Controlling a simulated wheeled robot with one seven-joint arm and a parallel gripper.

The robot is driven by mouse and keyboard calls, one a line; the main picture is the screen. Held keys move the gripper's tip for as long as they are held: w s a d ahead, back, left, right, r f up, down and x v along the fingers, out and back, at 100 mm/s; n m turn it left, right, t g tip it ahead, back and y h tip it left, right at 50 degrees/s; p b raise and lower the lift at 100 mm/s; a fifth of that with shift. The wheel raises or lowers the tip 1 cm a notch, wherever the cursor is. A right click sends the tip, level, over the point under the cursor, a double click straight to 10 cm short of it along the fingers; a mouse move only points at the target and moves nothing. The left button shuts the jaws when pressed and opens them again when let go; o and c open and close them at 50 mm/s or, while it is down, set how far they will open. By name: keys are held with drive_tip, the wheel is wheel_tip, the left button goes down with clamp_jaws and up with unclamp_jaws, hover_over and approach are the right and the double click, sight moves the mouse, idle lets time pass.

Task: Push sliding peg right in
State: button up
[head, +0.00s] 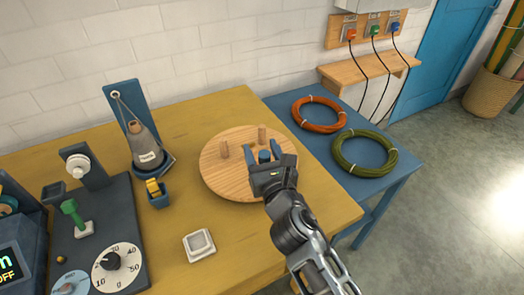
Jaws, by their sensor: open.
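A round wooden board (218,176) lies on the yellow table.
The yellow table (190,113) also holds a grey cone (145,148) on a blue stand, a white square button (199,244) and a dark panel with a dial (117,267). Orange (318,114) and green coils (363,152) lie on a blue side table (398,178).

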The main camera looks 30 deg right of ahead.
clamp_jaws()
idle(0.5)
